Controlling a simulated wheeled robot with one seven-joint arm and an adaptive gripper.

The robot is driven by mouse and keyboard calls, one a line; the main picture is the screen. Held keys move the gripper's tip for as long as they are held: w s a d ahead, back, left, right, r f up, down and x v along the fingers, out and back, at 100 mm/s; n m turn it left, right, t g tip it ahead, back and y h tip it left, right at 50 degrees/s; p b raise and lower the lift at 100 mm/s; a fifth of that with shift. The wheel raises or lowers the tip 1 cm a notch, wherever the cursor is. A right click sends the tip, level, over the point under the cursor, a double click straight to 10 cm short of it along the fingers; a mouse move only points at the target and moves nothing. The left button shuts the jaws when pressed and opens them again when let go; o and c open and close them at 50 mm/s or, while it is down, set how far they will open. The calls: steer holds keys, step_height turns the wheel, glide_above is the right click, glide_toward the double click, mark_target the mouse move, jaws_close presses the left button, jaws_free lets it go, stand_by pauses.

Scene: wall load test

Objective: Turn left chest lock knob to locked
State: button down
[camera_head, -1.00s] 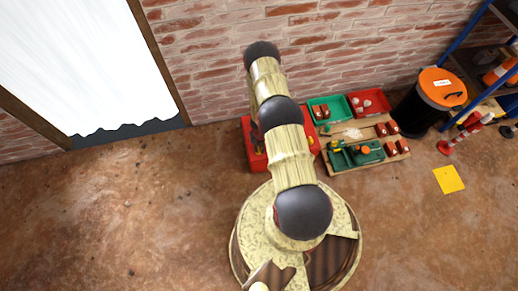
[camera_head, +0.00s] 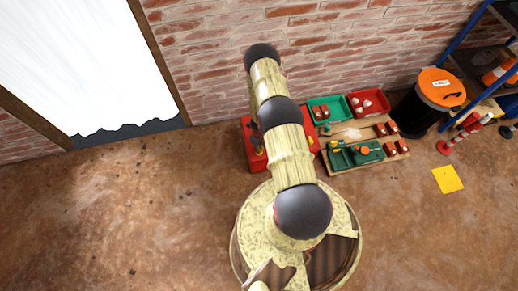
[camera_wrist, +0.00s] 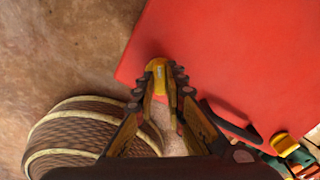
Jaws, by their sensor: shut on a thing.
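A red chest (camera_head: 250,155) stands on the floor against the brick wall, partly hidden behind my arm in the head view. In the wrist view its flat red face (camera_wrist: 235,50) fills the upper right. A yellow knob (camera_wrist: 157,66) sits at the left edge of that face. My gripper (camera_wrist: 166,78) is shut on this knob, with a finger on each side of it. A second yellow knob (camera_wrist: 285,145) shows at the lower right, with a black handle (camera_wrist: 230,120) between the two knobs. The knob's exact turn angle is hard to read.
Right of the chest lies a wooden board (camera_head: 372,128) with green and red trays and small parts. A black bin with an orange lid (camera_head: 440,85) and a blue-framed shelf stand farther right. A yellow sheet (camera_head: 447,179) lies on the floor. The floor at left is clear.

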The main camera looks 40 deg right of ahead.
steer(key=n, duration=0.5)
steer(key=shift+n, duration=0.3)
steer(key=n, duration=0.5)
steer(key=shift+n, duration=0.6)
steer(key=c, duration=1.8)
jaws_free()
steer(key=shift+c, duration=0.2)
